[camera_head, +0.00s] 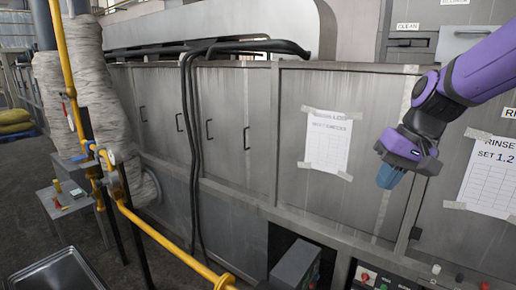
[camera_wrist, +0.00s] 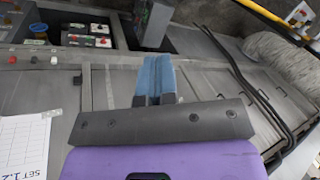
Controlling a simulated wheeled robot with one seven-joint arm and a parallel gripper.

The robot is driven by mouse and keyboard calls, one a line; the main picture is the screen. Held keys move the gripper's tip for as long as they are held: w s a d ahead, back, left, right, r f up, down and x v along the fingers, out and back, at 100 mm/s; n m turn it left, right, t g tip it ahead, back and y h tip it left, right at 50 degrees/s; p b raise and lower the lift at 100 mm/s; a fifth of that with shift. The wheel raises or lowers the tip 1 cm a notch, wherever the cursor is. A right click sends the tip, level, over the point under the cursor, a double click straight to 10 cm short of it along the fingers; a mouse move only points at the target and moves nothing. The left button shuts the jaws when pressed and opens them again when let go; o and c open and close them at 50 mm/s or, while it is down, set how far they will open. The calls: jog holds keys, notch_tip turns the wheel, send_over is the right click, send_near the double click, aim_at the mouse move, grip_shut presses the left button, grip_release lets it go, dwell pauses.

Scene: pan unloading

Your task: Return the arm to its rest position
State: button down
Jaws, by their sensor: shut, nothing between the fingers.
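My gripper (camera_head: 388,178) hangs at the right of the head view, at the end of my purple and black arm. Its blue fingers point down and are closed together with nothing between them. In the wrist view the blue fingers (camera_wrist: 155,78) are side by side at the centre. The gripper is in the air in front of the grey metal cabinet wall (camera_head: 240,120) and appears apart from it. My arm reaches in from the upper right. No pan is seen in the gripper.
A yellow pipe (camera_head: 165,240) runs down and across the left front. Black hoses (camera_head: 190,120) hang over the cabinet. A metal tray (camera_head: 55,272) is at lower left. A grey box (camera_head: 295,265) and button panels (camera_head: 370,278) jut out below. Paper sheets (camera_head: 327,142) are taped up.

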jog(key=s+d+r+t+h, duration=0.1)
jog(key=s+d+r+t, duration=0.1)
jog(key=s, duration=0.6)
jog(key=s+d+r+n+t+h, duration=0.1)
jog(key=s+d+r+h, duration=0.1)
jog(key=s, duration=0.7)
jog(key=shift+d+t, duration=0.25)
jog(key=shift+t, duration=0.15)
